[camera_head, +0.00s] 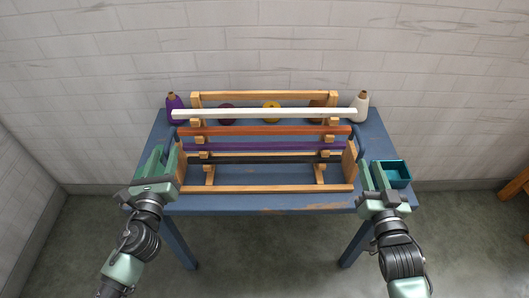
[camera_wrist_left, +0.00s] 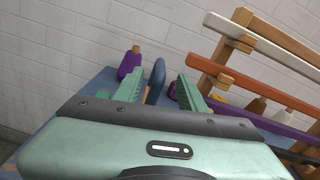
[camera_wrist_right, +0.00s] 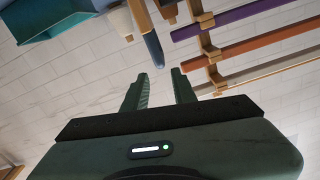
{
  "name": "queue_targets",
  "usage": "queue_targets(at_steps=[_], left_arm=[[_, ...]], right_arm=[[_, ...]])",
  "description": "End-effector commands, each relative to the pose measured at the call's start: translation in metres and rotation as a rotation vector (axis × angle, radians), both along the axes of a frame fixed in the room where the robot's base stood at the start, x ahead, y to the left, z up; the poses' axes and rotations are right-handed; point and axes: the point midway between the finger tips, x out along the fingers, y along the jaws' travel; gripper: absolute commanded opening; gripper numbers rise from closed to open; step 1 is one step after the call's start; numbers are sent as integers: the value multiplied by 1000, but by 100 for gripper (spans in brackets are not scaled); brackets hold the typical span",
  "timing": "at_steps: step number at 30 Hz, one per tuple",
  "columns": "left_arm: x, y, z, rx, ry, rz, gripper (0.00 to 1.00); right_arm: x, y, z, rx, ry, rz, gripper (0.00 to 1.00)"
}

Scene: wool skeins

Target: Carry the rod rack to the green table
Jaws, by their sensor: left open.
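The rod rack (camera_head: 265,188) is a wooden frame on a blue table (camera_head: 290,203). It bears a white rod (camera_head: 265,113), an orange rod (camera_head: 265,131), a purple rod (camera_head: 275,146) and a black rod (camera_head: 265,159). A dark blue handle stands at each end: the left handle (camera_wrist_left: 155,80) and the right handle (camera_wrist_right: 154,48). My left gripper (camera_head: 163,158) is open; its fingers appear on either side of the left handle in its wrist view. My right gripper (camera_head: 372,168) is open and empty, with the right handle just beyond its fingertips. No green table is in view.
A purple cone (camera_head: 174,104) and a white cone (camera_head: 360,104) stand at the table's back corners. More wool, including a yellow skein (camera_head: 271,111), sits behind the rods. A teal box (camera_head: 393,173) is close beside my right gripper. A wall is behind.

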Motion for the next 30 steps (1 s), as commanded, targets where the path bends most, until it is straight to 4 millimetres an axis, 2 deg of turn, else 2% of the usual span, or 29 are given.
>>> queue_targets(at_steps=[5, 12, 18, 24, 30], left_arm=[[15, 1, 1, -1, -2, 1, 40], [45, 1, 1, -3, -2, 1, 40], [65, 1, 1, -3, -2, 1, 40], [75, 2, 1, -3, -1, 1, 40], [76, 2, 0, -3, 0, 1, 40]], right_arm=[[23, 1, 1, -1, -2, 1, 27], [70, 1, 2, -1, -3, 0, 27], [101, 2, 1, -1, 0, 0, 27], [115, 2, 0, 0, 0, 0, 27], [117, 2, 0, 0, 1, 0, 27]])
